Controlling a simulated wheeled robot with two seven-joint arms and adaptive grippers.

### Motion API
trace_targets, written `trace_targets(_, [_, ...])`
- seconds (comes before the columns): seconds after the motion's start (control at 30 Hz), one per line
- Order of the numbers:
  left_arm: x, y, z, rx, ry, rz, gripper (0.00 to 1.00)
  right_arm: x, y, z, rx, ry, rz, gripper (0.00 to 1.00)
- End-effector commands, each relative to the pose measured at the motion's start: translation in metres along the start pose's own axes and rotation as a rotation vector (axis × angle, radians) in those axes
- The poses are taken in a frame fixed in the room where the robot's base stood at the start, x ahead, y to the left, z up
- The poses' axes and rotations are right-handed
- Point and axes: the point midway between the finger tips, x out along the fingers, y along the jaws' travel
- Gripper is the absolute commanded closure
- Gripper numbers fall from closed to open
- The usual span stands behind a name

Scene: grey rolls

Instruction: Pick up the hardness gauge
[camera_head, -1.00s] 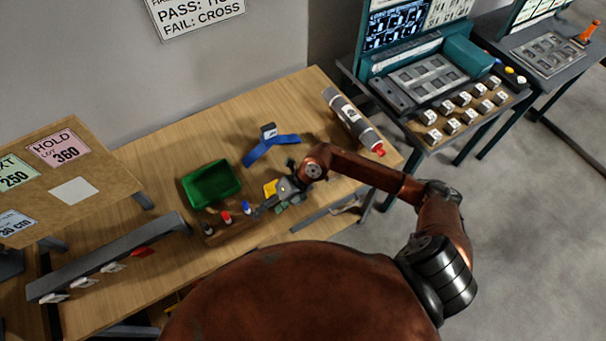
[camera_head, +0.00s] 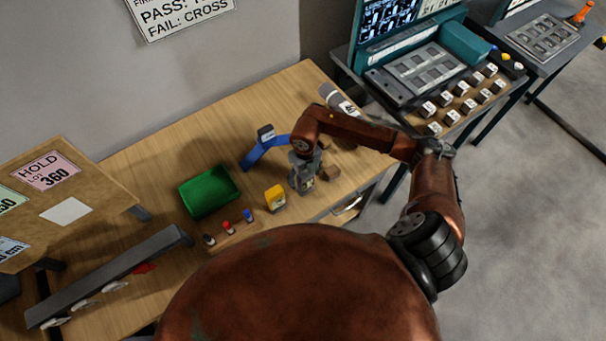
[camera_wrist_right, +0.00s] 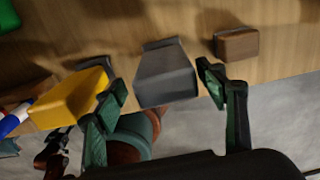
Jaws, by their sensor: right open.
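My right gripper (camera_head: 303,185) points down over the front of the wooden table, between a yellow device and a brown block. In the right wrist view the gripper (camera_wrist_right: 165,108) is open, with a grey block-shaped object (camera_wrist_right: 165,75) seen between its green-padded fingers. The fingers do not appear closed on it. The yellow device (camera_head: 275,198) stands just left of the gripper; it also shows in the right wrist view (camera_wrist_right: 70,100). Which of these two is the hardness gauge I cannot tell for certain.
The brown block (camera_head: 331,173) lies close right of the gripper. A green bin (camera_head: 209,190), small red, blue and dark-topped items (camera_head: 228,227) and a blue stand (camera_head: 262,152) are nearby. A grey roll (camera_head: 337,101) lies behind my arm. Table (camera_head: 180,150) is clear behind the bin.

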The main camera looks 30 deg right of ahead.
Motion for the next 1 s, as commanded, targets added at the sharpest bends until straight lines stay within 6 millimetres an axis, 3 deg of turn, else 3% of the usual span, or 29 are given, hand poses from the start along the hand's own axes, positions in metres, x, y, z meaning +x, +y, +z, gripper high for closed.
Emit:
trace_targets(0.43, [-0.011,0.003,0.041,-0.009,-0.051,0.003,0.60,0.042,-0.009,-0.005,0.021,0.004,0.002,0.35])
trace_targets(0.7, [-0.015,0.002,0.023,-0.005,-0.030,0.002,0.60,0.075,-0.010,-0.002,0.017,0.001,0.002,0.35])
trace_targets(0.83, [-0.014,0.001,0.010,-0.003,-0.012,0.001,0.60,0.078,-0.011,-0.001,0.016,0.000,0.001,0.35])
trace_targets(1.0, [-0.014,0.001,0.009,-0.002,-0.012,0.001,0.60,0.078,-0.010,-0.001,0.014,0.000,0.001,0.38])
